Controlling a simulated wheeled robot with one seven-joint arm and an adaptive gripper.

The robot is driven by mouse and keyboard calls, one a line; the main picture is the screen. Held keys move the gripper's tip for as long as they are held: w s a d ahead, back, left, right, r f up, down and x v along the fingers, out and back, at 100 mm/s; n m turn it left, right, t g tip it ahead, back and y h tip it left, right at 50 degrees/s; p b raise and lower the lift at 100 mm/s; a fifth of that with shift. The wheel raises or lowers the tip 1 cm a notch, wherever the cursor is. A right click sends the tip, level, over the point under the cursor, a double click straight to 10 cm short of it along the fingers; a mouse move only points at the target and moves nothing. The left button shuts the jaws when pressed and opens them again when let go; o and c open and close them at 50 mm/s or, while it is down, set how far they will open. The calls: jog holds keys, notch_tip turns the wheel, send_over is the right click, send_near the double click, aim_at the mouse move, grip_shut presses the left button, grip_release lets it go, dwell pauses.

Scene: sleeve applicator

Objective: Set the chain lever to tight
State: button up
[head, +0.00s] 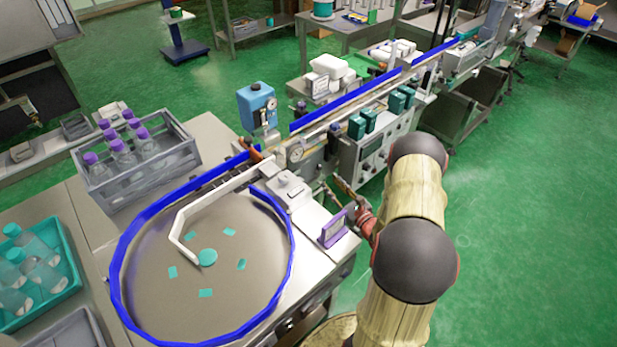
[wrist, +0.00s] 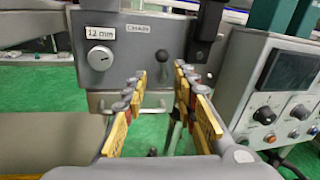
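In the wrist view, a grey panel (wrist: 118,70) faces me. It carries a small lever with a dark ball end (wrist: 161,56), below and right of a small white label (wrist: 138,28) that I cannot read surely. I take this for the chain lever; no tight or slack marking is legible. My gripper (wrist: 163,83) is open and empty, its yellow-padded fingers apart to the left and right of the lever in the picture. They appear short of the panel. In the head view my gripper (head: 336,200) is beside the machine's right side; the lever cannot be made out there.
A dial (wrist: 99,58) under a "12 mm" label sits left on the panel. A dark bracket (wrist: 207,30) hangs close at the right. A control box (wrist: 285,85) with knobs stands further right. A purple-framed stand (head: 333,229) is near my gripper on the machine top.

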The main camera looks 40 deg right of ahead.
aim_at(320, 170)
jog(key=w, duration=0.2)
jog(key=w+b, duration=0.1)
jog(key=w, duration=0.1)
jog(key=w+d+b, duration=0.1)
jog(key=w, duration=0.1)
jog(key=shift+w, duration=0.1)
jog(key=shift+w+d, duration=0.1)
jog(key=shift+w, duration=0.7)
jog(key=shift+r, duration=0.1)
jog(key=shift+c, duration=1.3)
jog(key=c, duration=0.4)
grip_shut()
